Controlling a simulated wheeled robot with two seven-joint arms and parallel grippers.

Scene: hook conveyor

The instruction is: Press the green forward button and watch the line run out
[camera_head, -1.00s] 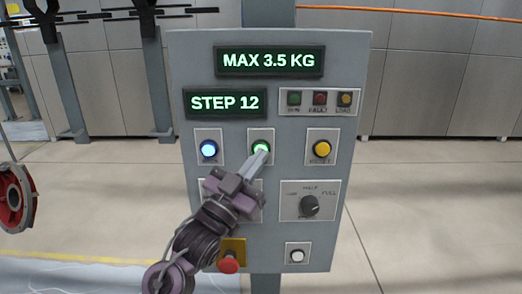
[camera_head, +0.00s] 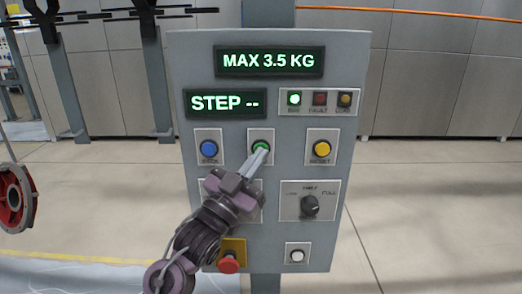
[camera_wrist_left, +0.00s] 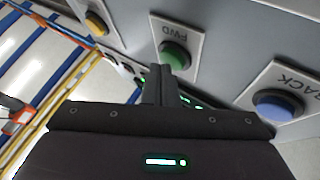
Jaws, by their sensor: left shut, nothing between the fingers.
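The green forward button (camera_head: 260,147) sits on the upright grey control panel (camera_head: 345,100), right of the blue back button (camera_head: 209,148) and left of the yellow reset button (camera_head: 321,148). My left gripper (camera_head: 263,153) is shut and empty, its tips at the lower edge of the green button. In the left wrist view the green button (camera_wrist_left: 175,54), labelled FWD, is just beyond the fingertips; I cannot tell whether they touch. The step display (camera_head: 226,103) reads "STEP --". The green run lamp (camera_head: 294,99) is lit; the fault and load lamps look dark. My right gripper is not in view.
Below are a dial (camera_head: 310,206), a white button (camera_head: 297,254) and a red emergency knob (camera_head: 229,263), close to my left arm. A red round part (camera_head: 15,198) hangs at the far left. Open floor lies around the panel.

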